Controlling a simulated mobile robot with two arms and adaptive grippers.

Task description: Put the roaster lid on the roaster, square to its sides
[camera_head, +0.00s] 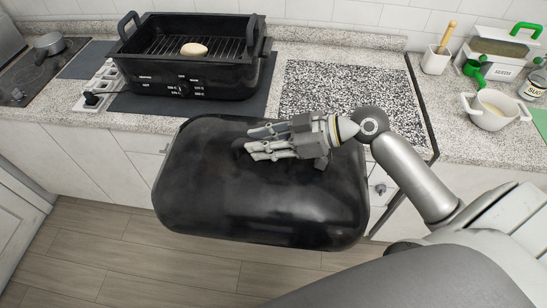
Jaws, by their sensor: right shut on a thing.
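The black roaster (190,79) stands on a dark mat at the back left of the counter. It is open, with a rack inside and a pale round item (193,49) on the rack. The large black roaster lid (255,205) hangs in front of the counter, nearer to me than the roaster and lower right of it. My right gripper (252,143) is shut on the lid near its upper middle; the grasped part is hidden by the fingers. My left gripper is not in view.
A speckled board (345,98) lies on the counter right of the roaster. A white pot (493,110), a seeds box (499,55) and a utensil cup (436,60) stand at the right. A power strip (99,86) and a cooktop with a saucepan (50,43) are at the left.

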